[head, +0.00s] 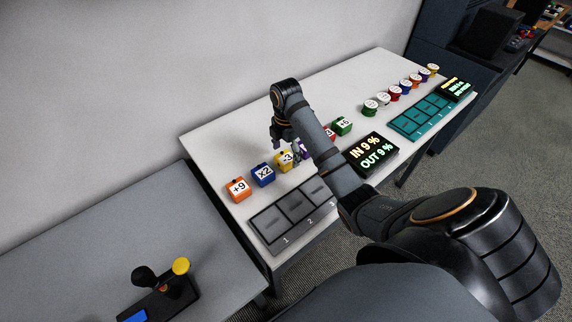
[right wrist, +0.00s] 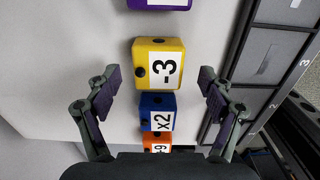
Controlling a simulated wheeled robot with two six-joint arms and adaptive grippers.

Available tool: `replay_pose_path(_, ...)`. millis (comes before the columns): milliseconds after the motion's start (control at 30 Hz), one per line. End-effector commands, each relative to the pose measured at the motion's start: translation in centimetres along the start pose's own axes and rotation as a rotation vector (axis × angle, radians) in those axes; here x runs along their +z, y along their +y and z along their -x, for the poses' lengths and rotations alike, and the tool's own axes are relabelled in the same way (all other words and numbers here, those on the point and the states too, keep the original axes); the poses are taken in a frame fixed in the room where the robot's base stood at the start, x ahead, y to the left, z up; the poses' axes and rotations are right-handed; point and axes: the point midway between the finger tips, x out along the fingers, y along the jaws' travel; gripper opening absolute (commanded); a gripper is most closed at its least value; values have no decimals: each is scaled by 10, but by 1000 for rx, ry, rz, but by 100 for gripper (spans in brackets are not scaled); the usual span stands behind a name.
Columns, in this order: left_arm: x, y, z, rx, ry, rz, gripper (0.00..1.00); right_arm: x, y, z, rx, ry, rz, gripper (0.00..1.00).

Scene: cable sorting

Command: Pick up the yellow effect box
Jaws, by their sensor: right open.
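The yellow effect box (head: 284,162) is a small cube labelled "-3". It stands on the white table in a row between the blue "x2" box (head: 262,175) and a purple box (head: 303,149), partly behind my right arm. My right gripper (head: 285,137) is above the row, close to the yellow box. In the right wrist view the yellow box (right wrist: 160,65) lies ahead, between the lines of the two spread fingers (right wrist: 160,88), with a gap on each side. The right gripper is open and empty. My left gripper is not in view.
An orange "+9" box (head: 238,189), a red box (head: 330,134) and a green box (head: 342,126) stand in the same row. A grey numbered slot tray (head: 268,226) and a display (head: 371,155) lie in front. The table behind the row is clear.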

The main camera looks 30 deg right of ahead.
Motion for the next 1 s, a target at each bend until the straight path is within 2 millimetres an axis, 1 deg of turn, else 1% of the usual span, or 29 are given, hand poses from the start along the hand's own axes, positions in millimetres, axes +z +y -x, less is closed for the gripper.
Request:
replay_pose_path(33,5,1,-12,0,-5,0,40,0,0,-16,-1,0,0,81)
replay_pose_path(100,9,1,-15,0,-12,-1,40,0,0,-24,-1,0,-1,81)
replay_pose_path(333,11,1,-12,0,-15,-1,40,0,0,-23,1,0,0,81)
replay_pose_path(800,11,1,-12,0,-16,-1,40,0,0,-23,0,0,0,18)
replay_pose_path(1000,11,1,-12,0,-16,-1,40,0,0,-23,0,0,0,17)
